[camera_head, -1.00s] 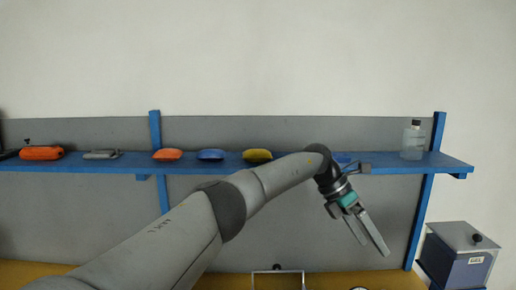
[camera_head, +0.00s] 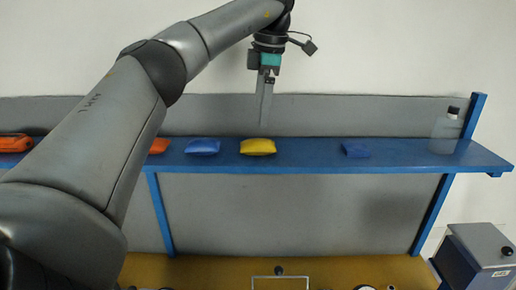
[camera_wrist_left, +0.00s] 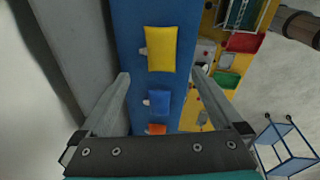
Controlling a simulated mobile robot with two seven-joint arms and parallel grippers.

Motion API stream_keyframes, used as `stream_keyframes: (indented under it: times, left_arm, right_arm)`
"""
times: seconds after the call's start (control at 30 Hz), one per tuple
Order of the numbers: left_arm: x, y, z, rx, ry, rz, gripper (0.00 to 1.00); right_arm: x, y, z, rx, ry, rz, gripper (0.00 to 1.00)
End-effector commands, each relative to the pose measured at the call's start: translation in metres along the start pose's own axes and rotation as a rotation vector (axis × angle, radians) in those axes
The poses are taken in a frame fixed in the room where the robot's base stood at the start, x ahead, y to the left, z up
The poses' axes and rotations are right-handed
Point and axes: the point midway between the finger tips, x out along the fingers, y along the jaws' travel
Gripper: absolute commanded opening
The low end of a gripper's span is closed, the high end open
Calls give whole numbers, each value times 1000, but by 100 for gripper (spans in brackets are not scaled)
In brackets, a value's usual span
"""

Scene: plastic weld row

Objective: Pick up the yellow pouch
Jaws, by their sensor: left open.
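The yellow pouch (camera_head: 258,146) lies on the blue shelf (camera_head: 310,165), between a blue pouch on its left and another blue item on its right. My left gripper (camera_head: 264,122) points down just above the yellow pouch in the head view, apart from it. In the left wrist view the yellow pouch (camera_wrist_left: 161,49) shows ahead of the two fingers, which are spread with nothing between their tips (camera_wrist_left: 160,78). My right gripper is not in view.
On the shelf are a blue pouch (camera_head: 203,147), an orange pouch (camera_head: 159,146), a darker blue item (camera_head: 355,150) and a clear bottle (camera_head: 446,132). A grey panel (camera_head: 350,115) stands behind. A grey-blue box (camera_head: 475,258) is at the lower right.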

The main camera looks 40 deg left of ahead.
Motion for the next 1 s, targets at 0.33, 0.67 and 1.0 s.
stream_keyframes:
  times: [0.33,0.67,1.0]
  left_arm:
    - [40,0,1,0,-1,-1,100]
    - [82,1,3,-2,-1,-1,100]
    - [90,1,4,-1,-3,0,97]
  right_arm:
    - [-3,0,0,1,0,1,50]
    - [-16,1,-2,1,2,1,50]
    - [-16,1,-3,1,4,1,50]
